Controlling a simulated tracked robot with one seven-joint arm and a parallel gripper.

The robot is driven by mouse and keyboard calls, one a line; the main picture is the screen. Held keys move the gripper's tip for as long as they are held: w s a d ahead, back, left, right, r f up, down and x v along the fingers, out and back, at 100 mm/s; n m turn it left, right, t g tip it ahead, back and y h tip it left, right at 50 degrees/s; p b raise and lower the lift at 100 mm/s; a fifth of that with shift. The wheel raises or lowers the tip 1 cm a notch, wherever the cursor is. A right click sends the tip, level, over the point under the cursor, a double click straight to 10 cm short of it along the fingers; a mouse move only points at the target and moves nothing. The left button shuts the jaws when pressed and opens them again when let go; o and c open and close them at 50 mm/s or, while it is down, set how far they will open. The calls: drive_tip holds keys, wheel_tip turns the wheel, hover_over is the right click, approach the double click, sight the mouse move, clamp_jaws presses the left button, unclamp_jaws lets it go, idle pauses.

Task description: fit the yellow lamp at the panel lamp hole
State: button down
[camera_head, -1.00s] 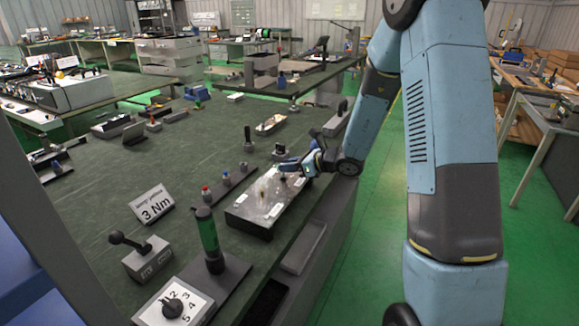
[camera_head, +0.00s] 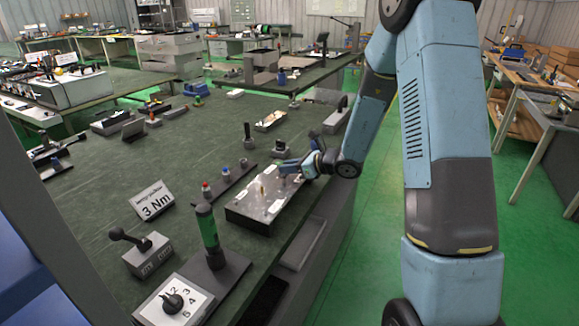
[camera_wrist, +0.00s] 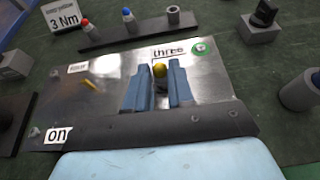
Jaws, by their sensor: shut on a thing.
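The yellow lamp (camera_wrist: 160,72) stands between the two blue fingers of my gripper (camera_wrist: 159,88) in the wrist view, with its rounded yellow top showing. My gripper is shut on it, over the grey metal panel (camera_wrist: 110,102), just below the "three" label (camera_wrist: 176,51). The lamp's lower end and any hole under it are hidden, so I cannot tell whether it touches the panel. In the head view my gripper (camera_head: 287,168) is at the far right part of the panel (camera_head: 245,209), and the lamp is too small to make out.
A small yellow stick (camera_wrist: 90,84) and a green round piece (camera_wrist: 202,47) are on the panel. Behind it lies a dark rail (camera_wrist: 107,40) with red and blue pegs. A green cylinder (camera_head: 207,228) and the "3 Nm" sign (camera_head: 152,200) stand left of the panel.

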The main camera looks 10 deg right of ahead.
drive_tip(key=shift+f, duration=0.8)
drive_tip(key=c, duration=0.9)
unclamp_jaws()
drive_tip(key=v, duration=1.3)
drive_tip(key=shift+s+d, duration=0.2)
drive_tip(key=shift+d, duration=0.1)
drive_tip(key=shift+r, duration=0.1)
drive_tip(key=s+a+r+n+g+h, duration=0.1)
drive_tip(key=s+r+n+g+h, duration=0.1)
drive_tip(key=s+r+n, duration=0.5)
drive_tip(key=s+a+r+n+g+h, duration=0.1)
drive_tip(key=s+r+n+g+h, duration=0.2)
drive_tip(key=s+r+n, duration=0.4)
drive_tip(key=s+n+h, duration=0.1)
drive_tip(key=s+n, duration=0.3)
drive_tip(key=s, duration=0.3)
drive_tip(key=shift+s+r+n, duration=0.2)
drive_tip(key=shift+r+n, duration=0.05)
drive_tip(key=shift+n, duration=0.15)
drive_tip(key=s+d+r+n+t+h, duration=0.1)
drive_tip(key=s+d+r+n+h, duration=0.1)
drive_tip(key=s+d+r+n, duration=0.1)
drive_tip(key=s+d+r+n+t+h, duration=0.2)
drive_tip(key=s+d+n+h, duration=0.1)
drive_tip(key=shift+s+d+r, duration=0.25)
drive_tip(key=shift+s+r, duration=0.05)
drive_tip(key=shift+r, duration=0.05)
drive_tip(key=shift+c, duration=0.2)
